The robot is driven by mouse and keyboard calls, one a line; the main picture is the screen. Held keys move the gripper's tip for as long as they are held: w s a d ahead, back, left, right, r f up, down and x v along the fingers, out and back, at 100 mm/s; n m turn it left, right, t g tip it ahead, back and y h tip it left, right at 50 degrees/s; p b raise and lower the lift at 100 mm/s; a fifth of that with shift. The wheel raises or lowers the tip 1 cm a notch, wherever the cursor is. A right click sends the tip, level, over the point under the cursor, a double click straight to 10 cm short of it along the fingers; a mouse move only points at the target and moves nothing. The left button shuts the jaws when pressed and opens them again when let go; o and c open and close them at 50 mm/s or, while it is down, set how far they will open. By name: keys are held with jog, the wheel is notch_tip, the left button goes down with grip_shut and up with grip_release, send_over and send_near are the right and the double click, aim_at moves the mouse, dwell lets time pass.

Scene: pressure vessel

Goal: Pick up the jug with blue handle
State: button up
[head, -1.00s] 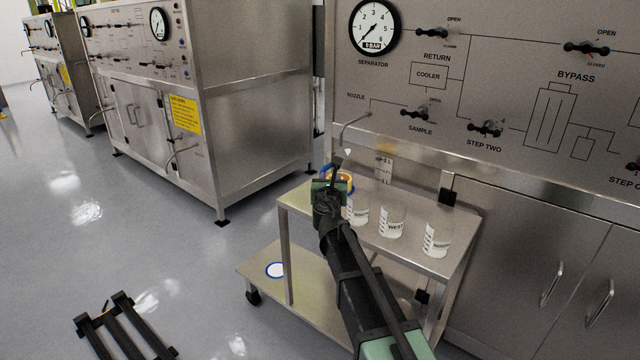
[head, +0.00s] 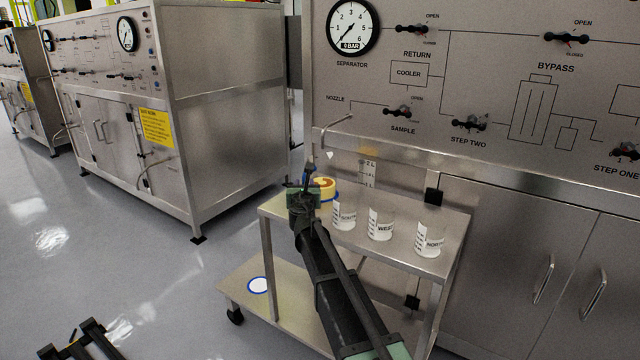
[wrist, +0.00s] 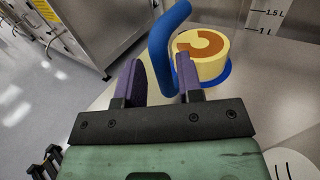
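In the head view my gripper (head: 308,182) is at the top shelf's left end, and the handle is hard to make out there.
A yellow roll-like object with a brown top (wrist: 202,52) sits on a blue base close by the right finger. Several labelled beakers, one marked WEST (head: 380,224), stand on the steel cart (head: 440,258). The control panel with a pressure gauge (head: 352,27) rises behind.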

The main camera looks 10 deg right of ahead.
aim_at(317, 180)
jog(key=x, duration=0.4)
jog(key=shift+w+d, duration=0.1)
jog(key=shift+w, duration=0.05)
grip_shut()
